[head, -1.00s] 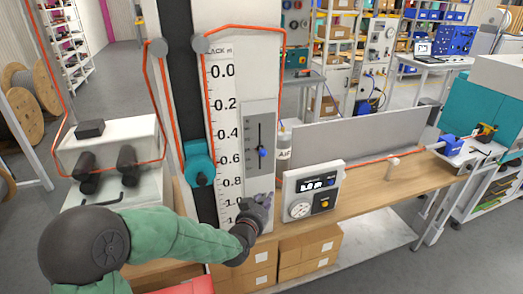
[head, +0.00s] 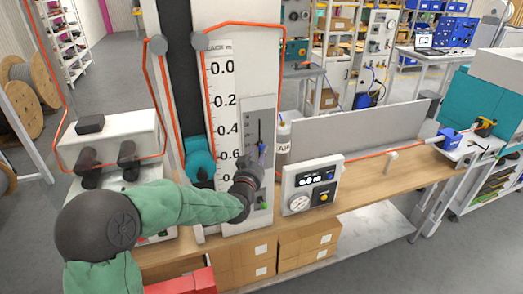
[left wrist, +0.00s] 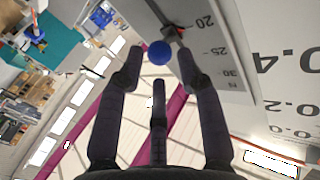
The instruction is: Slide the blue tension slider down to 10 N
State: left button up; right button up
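The blue slider knob (head: 262,149) sits partway along the dark slot of a grey scale panel (head: 257,106) on the white column. In the left wrist view the knob (left wrist: 159,53) is a round blue ball, near the 20 mark of the printed scale (left wrist: 218,48). My left gripper (head: 259,163) is at the panel, just below the knob and partly covering the slot. In the left wrist view its fingers (left wrist: 161,66) are open, with the knob between the tips; whether they touch it I cannot tell. My right gripper is not in view.
A teal clamp (head: 200,160) rides the dark rail left of the column. An orange cable runs over pulleys and along the bench.

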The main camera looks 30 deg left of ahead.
aim_at(261, 149)
pick_arm(q)
jog(key=shift+x, duration=1.55)
jog(key=shift+c, duration=0.2)
grip_shut()
notch_tip(261, 149, down, 9)
jog(key=b, duration=0.8)
jog(key=shift+r, duration=0.15)
jog(key=shift+d, duration=0.1)
jog(key=shift+o, duration=0.2)
grip_release()
jog(key=shift+s, duration=0.1)
